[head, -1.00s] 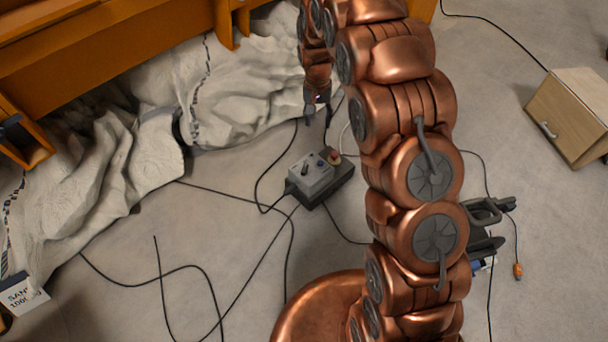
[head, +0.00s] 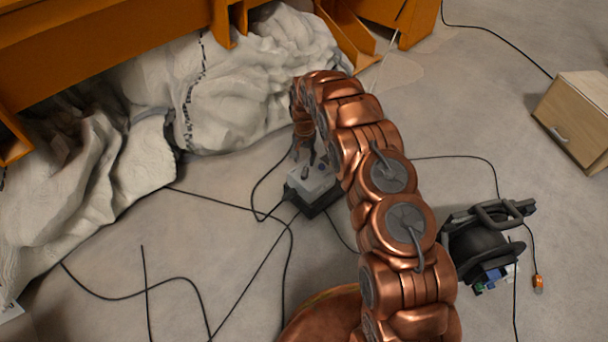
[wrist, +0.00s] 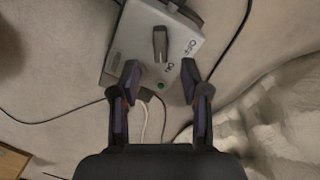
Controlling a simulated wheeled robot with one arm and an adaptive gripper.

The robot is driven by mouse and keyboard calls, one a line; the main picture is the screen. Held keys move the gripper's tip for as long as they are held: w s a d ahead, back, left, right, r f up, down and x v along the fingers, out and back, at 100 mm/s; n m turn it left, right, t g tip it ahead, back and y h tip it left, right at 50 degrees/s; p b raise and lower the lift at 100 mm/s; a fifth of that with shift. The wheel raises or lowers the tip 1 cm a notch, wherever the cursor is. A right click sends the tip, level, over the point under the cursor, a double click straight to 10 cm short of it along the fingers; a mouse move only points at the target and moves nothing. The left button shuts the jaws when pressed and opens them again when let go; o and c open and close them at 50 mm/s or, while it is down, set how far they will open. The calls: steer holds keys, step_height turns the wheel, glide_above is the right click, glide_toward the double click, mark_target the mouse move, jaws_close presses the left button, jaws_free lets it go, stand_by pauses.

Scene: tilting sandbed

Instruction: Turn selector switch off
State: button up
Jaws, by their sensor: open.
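The selector switch (wrist: 160,42) is a dark elongated knob on the top face of a light grey control box (wrist: 130,40). Marks reading OFF and ON are printed beside it, with OFF nearer the top of the wrist view.
Black cables (head: 245,290) lie over the floor around the box. White sandbags (head: 225,100) are piled behind and left, below an orange frame (head: 110,50). A black cable reel (head: 480,245) and a wooden cabinet (head: 580,118) stand to the right.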

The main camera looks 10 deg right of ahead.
mark_target(305, 172)
step_height(305, 172, down, 8)
steer(key=shift+r+b, duration=0.15)
steer(key=shift+b, duration=1)
steer(key=shift+c, duration=0.4)
jaws_close()
